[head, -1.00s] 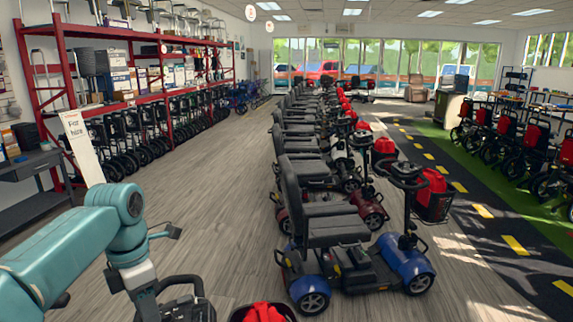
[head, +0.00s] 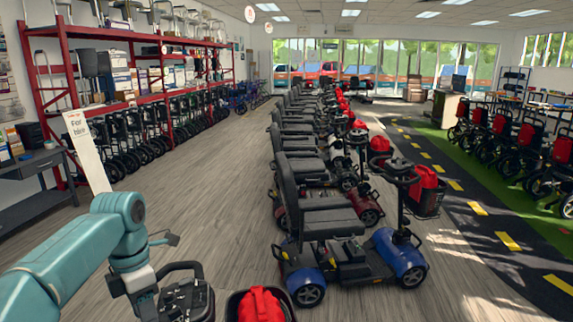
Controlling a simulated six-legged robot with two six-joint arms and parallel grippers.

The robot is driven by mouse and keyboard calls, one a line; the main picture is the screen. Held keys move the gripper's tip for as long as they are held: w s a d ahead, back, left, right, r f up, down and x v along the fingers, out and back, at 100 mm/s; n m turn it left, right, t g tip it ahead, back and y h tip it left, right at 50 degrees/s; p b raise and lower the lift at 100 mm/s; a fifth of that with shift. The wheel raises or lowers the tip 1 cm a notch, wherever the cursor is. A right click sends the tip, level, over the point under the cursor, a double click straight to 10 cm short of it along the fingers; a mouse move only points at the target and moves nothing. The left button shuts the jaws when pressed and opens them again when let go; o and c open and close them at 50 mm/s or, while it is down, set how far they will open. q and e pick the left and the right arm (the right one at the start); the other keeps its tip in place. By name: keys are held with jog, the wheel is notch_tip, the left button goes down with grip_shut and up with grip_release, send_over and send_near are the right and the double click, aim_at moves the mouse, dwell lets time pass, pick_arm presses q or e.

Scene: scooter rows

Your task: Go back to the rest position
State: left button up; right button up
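My teal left arm comes in from the lower left, and its wrist points down beside a black scooter handlebar (head: 182,268). The fingers of my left gripper are out of the picture below, so its state does not show. My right arm and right gripper are not in view. A black basket (head: 232,308) with a red bag (head: 261,304) in it stands just right of the handlebar, at the bottom edge. I cannot tell whether my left arm touches the handlebar.
A row of mobility scooters, the nearest blue (head: 395,256), runs back through the middle. A red rack (head: 47,120) with wheeled walkers lines the left, with a grey desk (head: 42,165) and a leaning "For hire" sign (head: 86,150) nearer. Bare wood floor (head: 215,190) lies between.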

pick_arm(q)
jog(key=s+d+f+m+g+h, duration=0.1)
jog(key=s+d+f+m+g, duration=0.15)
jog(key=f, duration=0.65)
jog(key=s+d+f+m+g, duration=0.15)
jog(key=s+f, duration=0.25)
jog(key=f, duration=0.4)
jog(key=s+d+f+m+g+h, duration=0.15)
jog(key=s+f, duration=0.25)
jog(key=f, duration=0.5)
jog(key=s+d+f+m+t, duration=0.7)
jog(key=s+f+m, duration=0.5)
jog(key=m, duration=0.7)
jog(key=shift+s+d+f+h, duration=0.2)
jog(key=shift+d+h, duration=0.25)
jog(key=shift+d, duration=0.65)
